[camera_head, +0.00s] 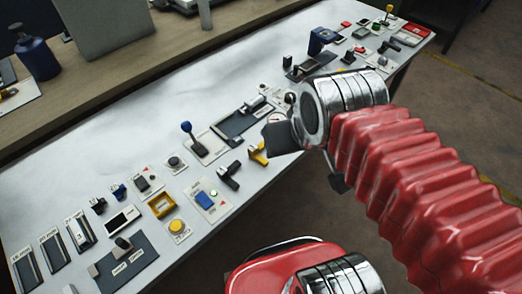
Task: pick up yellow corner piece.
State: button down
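A small yellow corner piece (258,154) sits near the front edge of the long light-grey table, around its middle. My gripper (280,135) is at the end of my red ribbed arm, just above and right of the yellow piece in the picture. Only dark parts of the gripper show beside the chrome wrist; the fingertips are hard to make out. I cannot tell whether it is open or shut, or whether it touches the yellow piece.
Left of the yellow piece are a black part (230,175), a panel with a blue button (204,200) and a yellow frame (161,205). A dark tray (238,124) and a blue-knobbed lever (188,138) are behind. The back of the table (110,120) is clear.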

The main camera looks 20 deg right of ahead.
aim_at(253, 150)
jog(key=k, duration=1)
jog(key=u, duration=0.75)
jog(key=i, duration=0.85)
jog(key=u, duration=0.15)
